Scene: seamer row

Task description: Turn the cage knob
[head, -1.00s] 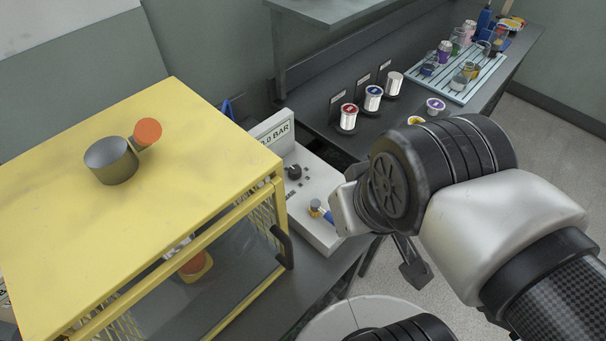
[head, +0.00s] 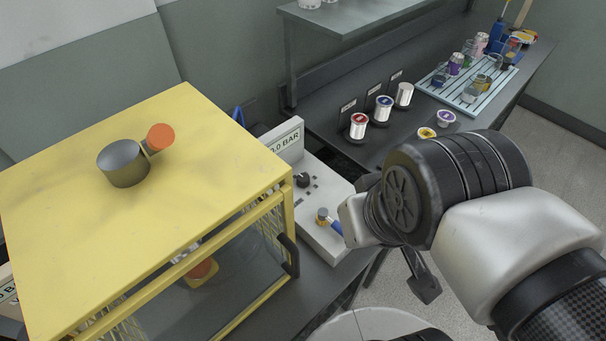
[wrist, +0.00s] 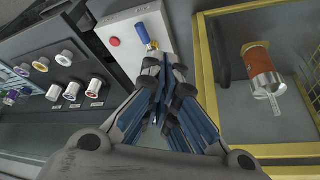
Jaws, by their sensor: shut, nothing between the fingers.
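The yellow cage (head: 75,210) fills the left of the head view. On its top stands a grey metal cylinder (head: 123,165) with an orange round end piece (head: 160,137) on a short arm, the likely cage knob. My gripper (wrist: 165,82) shows in the wrist view with its fingers shut and empty. It is over the white control box, near the blue-handled valve (wrist: 143,35), apart from the cage-top knob. In the head view my wrist hides the fingers. Inside the cage is an orange-banded canister (wrist: 258,62). The cage-top knob is not visible in the wrist view.
The white control box (head: 325,240) with a BAR display and a black dial (head: 303,180) stands right of the cage. A black door handle (head: 290,256) sticks out from the cage front. Several cans and a striped rack (head: 470,92) stand on the back bench.

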